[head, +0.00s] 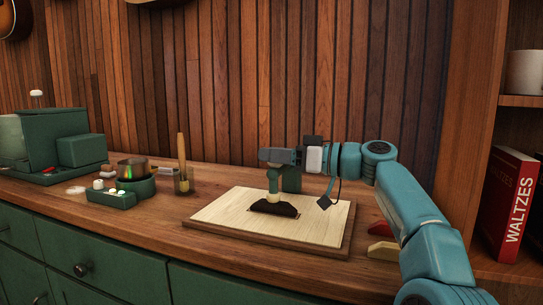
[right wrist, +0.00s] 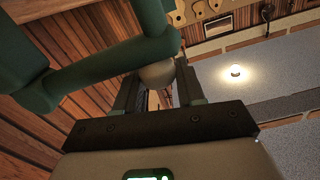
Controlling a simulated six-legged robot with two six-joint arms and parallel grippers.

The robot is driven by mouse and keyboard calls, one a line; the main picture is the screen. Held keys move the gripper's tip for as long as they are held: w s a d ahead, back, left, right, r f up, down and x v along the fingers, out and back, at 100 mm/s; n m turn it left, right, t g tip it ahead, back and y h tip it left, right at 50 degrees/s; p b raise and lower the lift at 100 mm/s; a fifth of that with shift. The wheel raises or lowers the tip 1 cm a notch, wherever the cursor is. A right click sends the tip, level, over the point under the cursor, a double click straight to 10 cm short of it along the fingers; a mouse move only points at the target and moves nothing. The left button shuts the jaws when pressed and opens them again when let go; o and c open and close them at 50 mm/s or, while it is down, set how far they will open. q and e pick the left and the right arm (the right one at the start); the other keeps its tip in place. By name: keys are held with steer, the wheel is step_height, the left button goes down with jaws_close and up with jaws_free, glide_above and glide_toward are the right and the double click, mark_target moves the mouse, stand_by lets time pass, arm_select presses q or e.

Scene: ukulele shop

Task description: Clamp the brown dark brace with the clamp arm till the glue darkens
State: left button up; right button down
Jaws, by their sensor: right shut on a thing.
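The dark brown brace (head: 274,208) lies on a pale wooden board (head: 220,213) on the bench. A green clamp (head: 291,180) stands at the board behind it. Its cream pad (head: 273,198) is down at the top of the brace and seems to touch it. My right gripper (head: 268,156) is above the brace, at the top of the clamp arm. In the right wrist view its fingers (right wrist: 157,92) close around a pale round knob (right wrist: 157,73) on the green clamp arm (right wrist: 100,68). The glue cannot be made out. My left gripper is out of view.
Left of the board stand a jar with a brush (head: 182,160), a pot (head: 132,169), a small green tray (head: 112,196) and a green machine (head: 45,140). Red and yellow pieces (head: 382,240) lie right of the board. A shelf with a red book (head: 510,200) stands at right.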

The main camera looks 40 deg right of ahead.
stand_by(0.5)
steer(key=c, duration=0.8)
jaws_free()
steer(key=v, duration=1.6)
steer(key=shift+s+d+p, duration=0.1)
steer(key=shift+s+p, duration=0.1)
steer(key=shift+p, duration=0.1)
